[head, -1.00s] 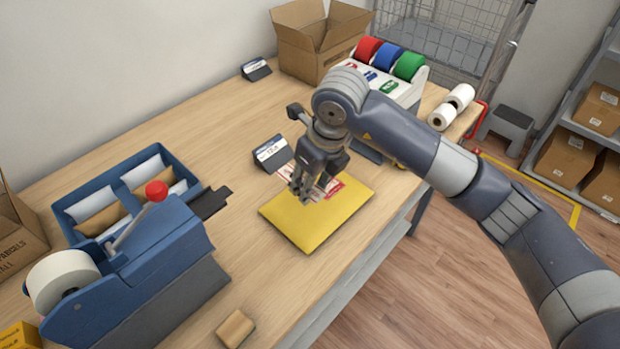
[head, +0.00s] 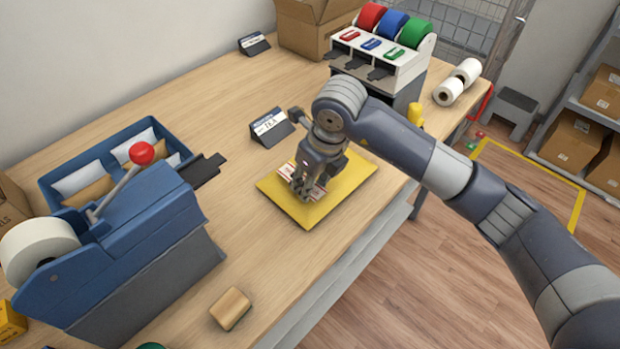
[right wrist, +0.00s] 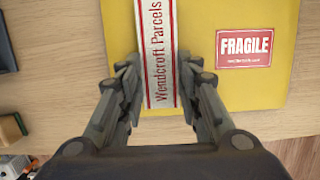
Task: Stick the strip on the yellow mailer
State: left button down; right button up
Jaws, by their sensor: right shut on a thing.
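The yellow mailer (head: 328,207) lies flat on the wooden counter. In the right wrist view the mailer (right wrist: 262,105) has a red FRAGILE label (right wrist: 244,47) to the right of the strip. My right gripper (head: 307,190) is shut on the strip, low over the mailer; the gripper also shows in the right wrist view (right wrist: 158,72). I cannot tell whether the strip touches the mailer. My left gripper is not in view.
A blue dispenser (head: 150,235) with a red knob stands at the left, beside a blue tray (head: 60,180). A small sign (head: 270,127) stands just behind the mailer. A three-roll dispenser (head: 385,55) is at the back. A tan block (head: 230,308) lies near the front edge.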

jog(key=o, duration=0.7)
jog(key=shift+o, duration=0.2)
jog(key=shift+r, duration=0.15)
jog(key=shift+p+v, duration=1.5)
jog(key=shift+v, duration=1.2)
notch_tip(320, 180, up, 8)
jog(key=p, duration=0.4)
jog(key=shift+s+d, duration=0.2)
jog(key=shift+s, duration=0.05)
